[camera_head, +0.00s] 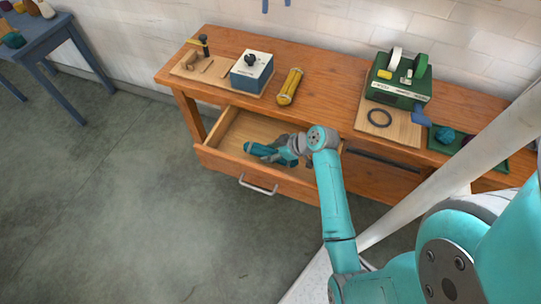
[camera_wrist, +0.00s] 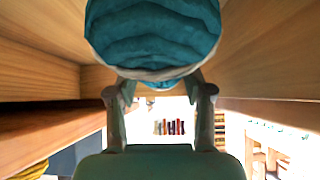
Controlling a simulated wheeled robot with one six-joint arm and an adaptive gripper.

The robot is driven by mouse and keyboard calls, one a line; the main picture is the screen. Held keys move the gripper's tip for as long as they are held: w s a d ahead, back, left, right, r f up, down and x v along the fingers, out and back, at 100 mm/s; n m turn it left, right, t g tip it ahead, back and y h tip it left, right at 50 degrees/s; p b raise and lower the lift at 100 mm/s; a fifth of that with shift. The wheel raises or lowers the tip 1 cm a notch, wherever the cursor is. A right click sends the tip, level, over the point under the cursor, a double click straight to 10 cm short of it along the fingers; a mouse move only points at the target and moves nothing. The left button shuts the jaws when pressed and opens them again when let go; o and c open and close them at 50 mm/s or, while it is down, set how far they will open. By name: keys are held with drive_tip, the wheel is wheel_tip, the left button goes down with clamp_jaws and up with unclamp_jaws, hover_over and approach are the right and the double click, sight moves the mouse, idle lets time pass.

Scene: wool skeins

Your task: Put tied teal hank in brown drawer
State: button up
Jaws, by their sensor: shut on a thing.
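The teal hank (camera_head: 257,149) is in the open brown drawer (camera_head: 222,164), over its floor. In the wrist view the hank (camera_wrist: 153,32) fills the top middle, with a pale band along its lower edge. My gripper (camera_head: 276,152) is shut on the hank, reaching in from the right side of the drawer. Its two fingers (camera_wrist: 160,84) show below the hank in the wrist view. I cannot tell whether the hank touches the drawer floor. My arm hides the drawer's right part.
On the wooden bench (camera_head: 325,82) stand a blue-and-white box (camera_head: 252,73), a yellow skein (camera_head: 290,86) and a green machine (camera_head: 400,80). A black ring (camera_head: 379,118) lies on a board. The drawer's left part is bare. A blue table (camera_head: 38,35) stands far left.

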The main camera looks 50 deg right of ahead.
drive_tip(key=shift+f, duration=1.45)
drive_tip(key=shift+f, duration=0.6)
drive_tip(key=o, duration=1.2)
drive_tip(key=shift+o, duration=0.2)
drive_tip(key=shift+r, duration=0.1)
drive_tip(key=shift+r, duration=0.3)
drive_tip(key=v, duration=1.2)
drive_tip(key=shift+s+r, duration=0.1)
drive_tip(key=shift+r, duration=0.15)
